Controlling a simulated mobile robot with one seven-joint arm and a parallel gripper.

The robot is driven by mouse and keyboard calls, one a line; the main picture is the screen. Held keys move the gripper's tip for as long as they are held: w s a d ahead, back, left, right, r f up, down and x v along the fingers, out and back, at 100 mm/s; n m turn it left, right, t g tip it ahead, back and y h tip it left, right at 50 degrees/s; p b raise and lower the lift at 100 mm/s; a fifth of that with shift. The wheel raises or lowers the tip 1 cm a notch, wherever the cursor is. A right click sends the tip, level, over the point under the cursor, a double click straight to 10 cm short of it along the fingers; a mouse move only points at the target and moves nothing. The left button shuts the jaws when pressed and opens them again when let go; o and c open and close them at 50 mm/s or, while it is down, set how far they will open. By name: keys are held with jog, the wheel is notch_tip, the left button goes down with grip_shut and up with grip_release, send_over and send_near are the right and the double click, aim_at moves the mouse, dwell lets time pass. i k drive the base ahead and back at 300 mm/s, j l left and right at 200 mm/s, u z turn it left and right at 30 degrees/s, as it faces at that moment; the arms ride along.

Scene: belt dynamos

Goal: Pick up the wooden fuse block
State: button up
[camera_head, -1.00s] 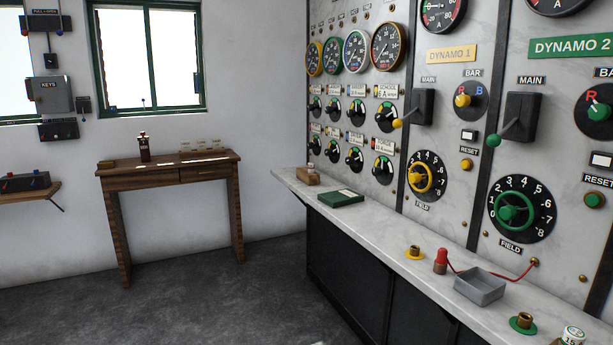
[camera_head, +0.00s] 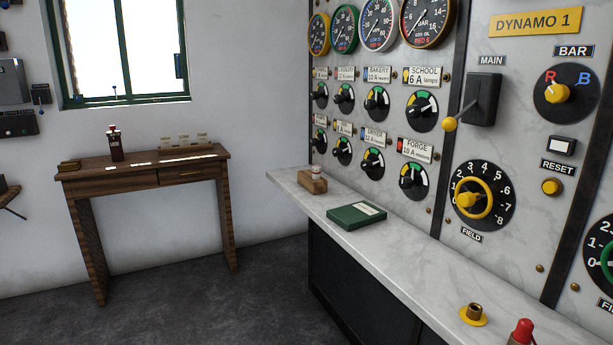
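A small wooden block (camera_head: 312,184) lies near the far left end of the marble ledge, below the rows of small dials. It looks like the wooden fuse block. A small pale round piece with a reddish mark (camera_head: 317,171) shows at its top; I cannot tell whether it sits in the block or behind it. A green book or box (camera_head: 356,215) lies on the ledge just right of the block, apart from it. My gripper is not in view.
The marble ledge (camera_head: 405,258) runs along the switchboard panel. A yellow-based brass fitting (camera_head: 473,314) and a red-topped piece (camera_head: 522,332) stand at its near end. A wooden desk (camera_head: 145,172) stands at the left wall. Dark floor (camera_head: 250,290) lies clear between.

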aim_at(315, 183)
jog(key=i, duration=1.25)
jog(key=j+u, duration=0.05)
jog(key=j, duration=0.05)
